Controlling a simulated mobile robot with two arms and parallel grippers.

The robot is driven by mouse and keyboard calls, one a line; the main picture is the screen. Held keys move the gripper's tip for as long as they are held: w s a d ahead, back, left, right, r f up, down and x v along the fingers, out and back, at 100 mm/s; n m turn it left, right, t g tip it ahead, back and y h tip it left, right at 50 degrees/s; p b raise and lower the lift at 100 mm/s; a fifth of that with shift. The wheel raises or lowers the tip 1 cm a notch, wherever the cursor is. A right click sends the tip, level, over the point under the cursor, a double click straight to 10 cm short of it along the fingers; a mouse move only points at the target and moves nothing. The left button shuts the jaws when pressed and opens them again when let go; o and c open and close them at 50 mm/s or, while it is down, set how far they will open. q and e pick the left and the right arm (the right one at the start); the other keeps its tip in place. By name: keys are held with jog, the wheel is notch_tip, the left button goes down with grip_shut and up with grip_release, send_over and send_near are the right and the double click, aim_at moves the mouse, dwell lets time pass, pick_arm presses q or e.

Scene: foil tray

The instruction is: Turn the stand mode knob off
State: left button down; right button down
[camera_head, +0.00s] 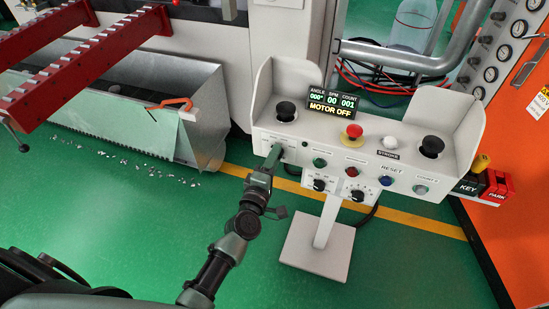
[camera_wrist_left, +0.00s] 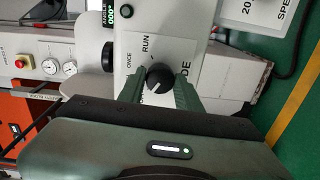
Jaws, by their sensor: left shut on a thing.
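The mode knob (camera_wrist_left: 160,77) is a black round knob on a white panel of the control stand (camera_head: 376,138). In the left wrist view it sits between the two fingers of my left gripper (camera_wrist_left: 160,92), which is shut on it. A pale mark on the knob points to the lower left, away from the word RUN. The words ONCE and RUN show; other lettering is partly hidden by the fingers. In the head view my left gripper (camera_head: 273,157) reaches the left part of the stand's front and hides the knob. My right gripper is not in view.
The stand carries a red emergency button (camera_head: 354,131), two black palm buttons, several small coloured buttons and a display (camera_head: 332,101) reading MOTOR OFF. Two dial knobs (camera_head: 319,185) (camera_head: 358,195) sit below. A metal bin (camera_head: 205,110) stands left; orange machine panels (camera_head: 510,235) stand right.

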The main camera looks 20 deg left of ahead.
pick_arm(q)
jog(key=c, duration=1)
grip_release()
jog(key=shift+o, duration=0.2)
jog(key=shift+s, duration=0.1)
jog(key=s, duration=0.7)
jog(key=shift+s+a, duration=0.15)
jog(key=shift+s, duration=0.2)
